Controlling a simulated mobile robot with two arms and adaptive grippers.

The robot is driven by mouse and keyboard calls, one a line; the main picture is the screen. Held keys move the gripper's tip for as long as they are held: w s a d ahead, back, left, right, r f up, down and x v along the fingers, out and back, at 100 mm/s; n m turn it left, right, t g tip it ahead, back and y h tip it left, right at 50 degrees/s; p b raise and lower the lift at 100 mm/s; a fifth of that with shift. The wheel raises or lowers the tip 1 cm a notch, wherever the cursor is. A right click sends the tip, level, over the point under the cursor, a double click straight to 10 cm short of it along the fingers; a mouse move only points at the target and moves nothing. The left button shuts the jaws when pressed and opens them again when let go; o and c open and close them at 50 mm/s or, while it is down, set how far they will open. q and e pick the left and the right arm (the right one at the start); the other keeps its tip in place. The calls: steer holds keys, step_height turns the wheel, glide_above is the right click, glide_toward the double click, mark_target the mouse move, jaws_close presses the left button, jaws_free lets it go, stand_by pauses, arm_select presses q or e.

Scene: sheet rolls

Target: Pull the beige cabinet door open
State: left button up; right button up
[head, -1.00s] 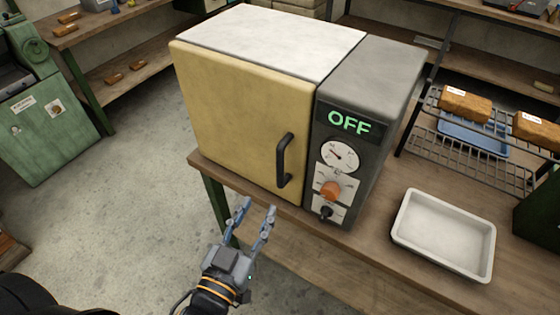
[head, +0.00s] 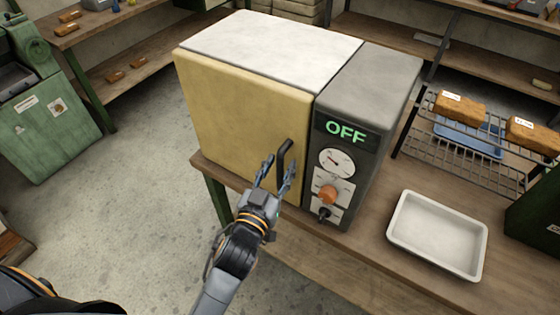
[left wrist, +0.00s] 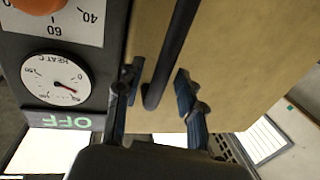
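The beige cabinet door (head: 235,120) is closed on the front of the box-shaped cabinet. Its dark bar handle (head: 283,160) stands upright near the door's right edge. My left gripper (head: 277,172) is at the handle, with its two fingers spread on either side of it. In the left wrist view the handle (left wrist: 168,60) runs between the open fingertips (left wrist: 160,85), with gaps visible on both sides. My right gripper is not in view.
The grey control panel (head: 345,130) beside the door shows OFF, a dial and an orange knob (head: 328,194). A white tray (head: 438,235) lies on the wooden bench. A wire rack (head: 460,150) holds brown blocks. Open floor lies left of the bench.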

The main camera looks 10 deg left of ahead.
arm_select(q)
steer(key=shift+w, duration=0.45)
steer(key=shift+c, duration=0.2)
jaws_close()
steer(key=shift+s+a, duration=0.1)
steer(key=shift+s, duration=0.05)
